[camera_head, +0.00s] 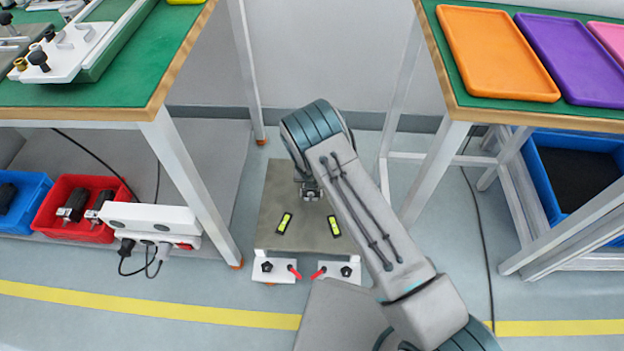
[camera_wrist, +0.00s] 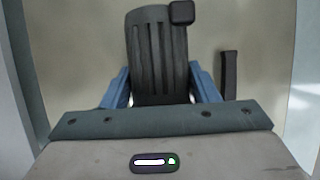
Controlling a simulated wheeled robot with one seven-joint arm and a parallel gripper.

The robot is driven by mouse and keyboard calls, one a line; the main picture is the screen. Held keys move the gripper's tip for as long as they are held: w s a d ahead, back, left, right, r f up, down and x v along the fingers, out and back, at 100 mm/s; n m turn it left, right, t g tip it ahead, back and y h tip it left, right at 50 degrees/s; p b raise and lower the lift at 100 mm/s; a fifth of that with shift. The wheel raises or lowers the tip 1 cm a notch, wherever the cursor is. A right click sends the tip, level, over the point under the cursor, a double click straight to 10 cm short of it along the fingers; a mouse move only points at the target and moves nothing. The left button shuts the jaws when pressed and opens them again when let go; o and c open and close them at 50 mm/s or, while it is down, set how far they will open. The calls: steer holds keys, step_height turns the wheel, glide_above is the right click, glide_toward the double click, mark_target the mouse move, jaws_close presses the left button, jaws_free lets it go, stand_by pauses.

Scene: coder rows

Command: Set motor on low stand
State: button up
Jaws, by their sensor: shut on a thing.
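My gripper (camera_wrist: 160,88) is shut on a black ribbed motor (camera_wrist: 159,50) in the wrist view, with a blue finger on each side of it. A small black block shows at the motor's top right corner. The low stand (camera_head: 268,215) is a grey-brown plate on the floor between two benches. My gripper is over its far half in the head view, mostly hidden behind my arm. I cannot tell whether the motor touches the plate. Two yellow-green level vials (camera_head: 284,223) (camera_head: 334,226) sit on the plate. White clamps (camera_head: 273,270) with red handles are at its near edge.
A green-topped bench (camera_head: 110,90) stands left, with a red bin (camera_head: 92,231) of motors and a blue bin below. The right bench carries an orange tray (camera_head: 497,52) and a purple tray (camera_head: 575,55). Bench legs flank the stand. A white power strip (camera_head: 150,218) hangs left.

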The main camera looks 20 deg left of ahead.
steer(key=o, duration=1.1)
steer(key=shift+c, duration=0.2)
steer(key=shift+o, duration=0.3)
steer(key=shift+f, duration=0.1)
steer(key=p+v, duration=0.3)
steer(key=v, duration=1.1)
steer(key=shift+p, duration=0.4)
